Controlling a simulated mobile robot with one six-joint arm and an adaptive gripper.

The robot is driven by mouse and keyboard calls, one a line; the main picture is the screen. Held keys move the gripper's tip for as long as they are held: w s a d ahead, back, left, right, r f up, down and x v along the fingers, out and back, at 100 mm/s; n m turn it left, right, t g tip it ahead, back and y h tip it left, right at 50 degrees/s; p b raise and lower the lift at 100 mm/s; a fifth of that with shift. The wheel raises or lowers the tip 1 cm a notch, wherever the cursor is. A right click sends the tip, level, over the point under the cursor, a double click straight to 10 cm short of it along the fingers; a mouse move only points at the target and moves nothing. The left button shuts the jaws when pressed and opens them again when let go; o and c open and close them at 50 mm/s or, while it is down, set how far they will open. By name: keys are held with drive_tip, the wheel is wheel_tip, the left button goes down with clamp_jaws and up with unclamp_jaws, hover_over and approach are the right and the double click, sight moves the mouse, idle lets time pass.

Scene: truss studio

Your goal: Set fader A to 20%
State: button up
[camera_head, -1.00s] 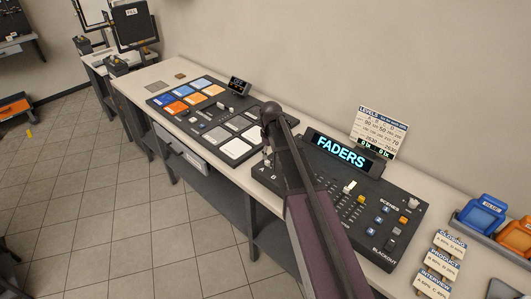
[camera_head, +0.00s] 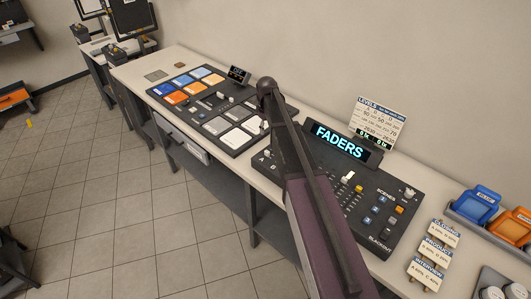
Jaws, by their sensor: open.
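The black fader console (camera_head: 395,205) sits on the long bench at right of centre, with a lit screen (camera_head: 338,142) reading FADERS. The letters A and B show at its left end, beside my arm. My arm crosses the console's left part and hides most of the fader slots there; I cannot make out fader A's cap or its setting. A white cap (camera_head: 347,176) and a yellow cap (camera_head: 359,188) show just right of my arm. My gripper is not visible; my arm's raised joint stands above the gap between the two consoles.
A button console (camera_head: 207,134) with blue, orange and white pads lies to the left. A levels card (camera_head: 375,124) stands behind the fader console. Small signs (camera_head: 437,251) and blue and orange trays (camera_head: 478,205) are at right.

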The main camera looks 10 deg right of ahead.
sight(266, 151)
drive_tip(key=shift+f+b, duration=6.5)
drive_tip(key=shift+f, duration=0.2)
clamp_jaws()
